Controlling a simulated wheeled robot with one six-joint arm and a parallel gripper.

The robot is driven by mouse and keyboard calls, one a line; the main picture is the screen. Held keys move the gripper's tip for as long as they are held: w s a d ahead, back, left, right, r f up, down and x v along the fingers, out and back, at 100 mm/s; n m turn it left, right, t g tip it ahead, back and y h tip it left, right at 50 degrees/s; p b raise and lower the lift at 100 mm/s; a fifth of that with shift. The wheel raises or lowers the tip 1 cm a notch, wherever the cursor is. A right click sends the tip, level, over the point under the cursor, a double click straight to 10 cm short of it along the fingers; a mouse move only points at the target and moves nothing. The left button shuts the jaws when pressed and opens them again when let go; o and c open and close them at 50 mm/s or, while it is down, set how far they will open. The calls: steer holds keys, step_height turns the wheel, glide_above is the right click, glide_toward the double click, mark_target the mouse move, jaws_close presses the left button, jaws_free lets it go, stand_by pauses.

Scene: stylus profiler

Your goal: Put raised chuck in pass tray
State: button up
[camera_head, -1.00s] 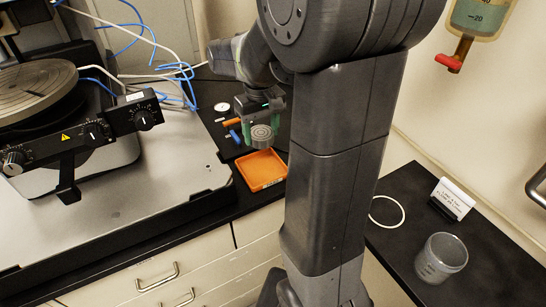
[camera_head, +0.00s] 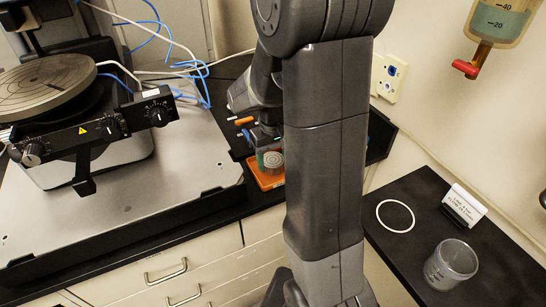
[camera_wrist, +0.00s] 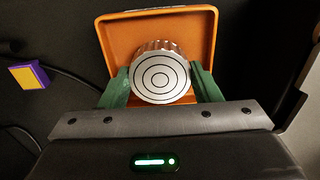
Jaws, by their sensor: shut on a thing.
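The raised chuck is a silver round piece with dark concentric rings on its face (camera_wrist: 160,78). It also shows in the head view (camera_head: 273,161). My gripper (camera_wrist: 160,88) is shut on it, with a green finger on either side. The pass tray is an orange square tray (camera_wrist: 203,30); in the head view its front part (camera_head: 266,183) shows beneath the gripper. The chuck appears over the tray; whether it touches the tray floor cannot be told. My arm hides the tray's right side in the head view.
The profiler with its round stage (camera_head: 45,82) and knobbed control bar (camera_head: 100,130) stands at left. A purple and yellow block (camera_wrist: 29,75) lies left of the tray in the wrist view. A clear jar (camera_head: 450,264) and a white ring (camera_head: 395,216) are on the right counter.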

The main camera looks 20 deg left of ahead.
mark_target(273, 160)
steer(key=o, duration=1.7)
steer(key=shift+f, duration=0.1)
step_height(273, 160, up, 12)
